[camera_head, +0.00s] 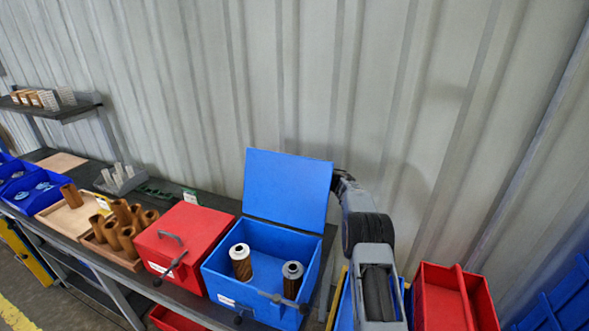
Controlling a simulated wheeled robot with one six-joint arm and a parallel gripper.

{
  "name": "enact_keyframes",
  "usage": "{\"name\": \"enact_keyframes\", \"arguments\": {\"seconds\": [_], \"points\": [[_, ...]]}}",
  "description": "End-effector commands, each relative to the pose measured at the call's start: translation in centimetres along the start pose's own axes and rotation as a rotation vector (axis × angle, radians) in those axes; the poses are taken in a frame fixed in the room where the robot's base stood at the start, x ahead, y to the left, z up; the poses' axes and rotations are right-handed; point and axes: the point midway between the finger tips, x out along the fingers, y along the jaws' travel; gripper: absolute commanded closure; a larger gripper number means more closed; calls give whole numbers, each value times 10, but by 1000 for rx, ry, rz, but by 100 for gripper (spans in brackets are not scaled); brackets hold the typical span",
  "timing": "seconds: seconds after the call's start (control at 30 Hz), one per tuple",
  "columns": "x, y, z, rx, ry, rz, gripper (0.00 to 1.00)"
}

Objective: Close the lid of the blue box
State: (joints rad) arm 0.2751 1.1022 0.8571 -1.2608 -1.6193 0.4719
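The blue box (222,283) stands on the dark bench. Its blue lid (288,190) is open and stands up at the back, tilted slightly. Two filter cartridges stand inside: a left one with a pale top (241,262) and a right one with a grey top (292,278). My arm comes up on the right of the box. My gripper (341,181) is at the lid's right edge, partly hidden behind it. Its fingertips are hidden, so I cannot tell whether it is open or touches the lid.
A shut red box (186,235) stands close on the left of the blue box. Further left are brown tubes (122,226) in a wooden tray and blue bins (32,189). A red bin (455,300) is at the lower right. A corrugated wall (440,110) rises behind.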

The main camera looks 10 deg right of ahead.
Motion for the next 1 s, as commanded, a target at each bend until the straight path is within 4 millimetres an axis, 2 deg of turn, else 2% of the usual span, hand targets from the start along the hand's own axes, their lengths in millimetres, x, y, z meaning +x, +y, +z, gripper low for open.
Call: {"name": "enact_keyframes", "arguments": {"seconds": [0.07,0.47,0.83,1.0], "points": [[0,0,0,0,0,0,62],[0,0,0,0,0,1,100],[0,1,-1,-2,1,0,100],[8,-4,-3,-30,7,-18,100]]}}
